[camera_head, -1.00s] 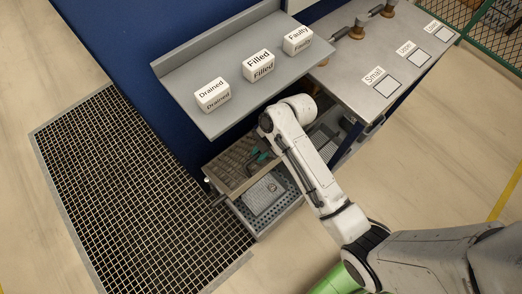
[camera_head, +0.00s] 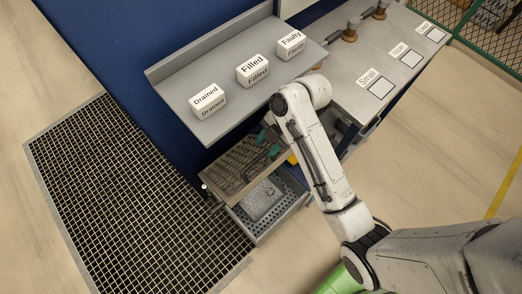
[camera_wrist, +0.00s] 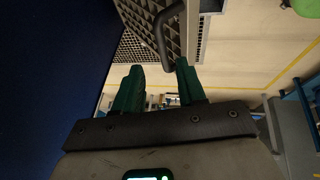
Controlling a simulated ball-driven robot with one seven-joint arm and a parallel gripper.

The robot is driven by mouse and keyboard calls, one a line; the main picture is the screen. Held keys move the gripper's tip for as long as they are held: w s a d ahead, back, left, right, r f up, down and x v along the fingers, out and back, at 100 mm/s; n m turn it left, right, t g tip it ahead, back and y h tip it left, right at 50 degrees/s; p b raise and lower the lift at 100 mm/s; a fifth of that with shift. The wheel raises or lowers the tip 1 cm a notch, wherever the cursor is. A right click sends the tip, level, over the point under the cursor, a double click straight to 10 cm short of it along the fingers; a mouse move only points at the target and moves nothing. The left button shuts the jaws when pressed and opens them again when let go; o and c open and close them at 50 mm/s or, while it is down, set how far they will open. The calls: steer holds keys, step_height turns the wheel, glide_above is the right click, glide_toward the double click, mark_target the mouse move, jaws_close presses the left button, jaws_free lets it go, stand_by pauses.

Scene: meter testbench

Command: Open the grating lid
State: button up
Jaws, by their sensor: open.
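The brown grating lid (camera_head: 236,167) shows in the head view at the left of the low box under the grey shelf. It looks raised at a slant, with the box's inside visible beside it. In the wrist view the lid's grating (camera_wrist: 131,46) is at the top, with a dark bent handle (camera_wrist: 163,40) in front of it. My gripper (camera_wrist: 157,82) has two green fingers, spread apart with nothing between them. The handle is beyond the fingertips, apparently apart from them. In the head view my gripper (camera_head: 268,142) is partly hidden behind my arm, near the lid's far right edge.
The grey shelf (camera_head: 220,118) with Drained, Filled and Faulty blocks overhangs the box. A perforated tray (camera_head: 268,222) lies at the box's front. A blue wall (camera_head: 130,80) is close on the left. A black floor grating (camera_head: 110,190) is at left, with open floor beyond.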

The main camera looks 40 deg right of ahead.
steer(key=shift+v, duration=1.6)
steer(key=shift+c, duration=0.2)
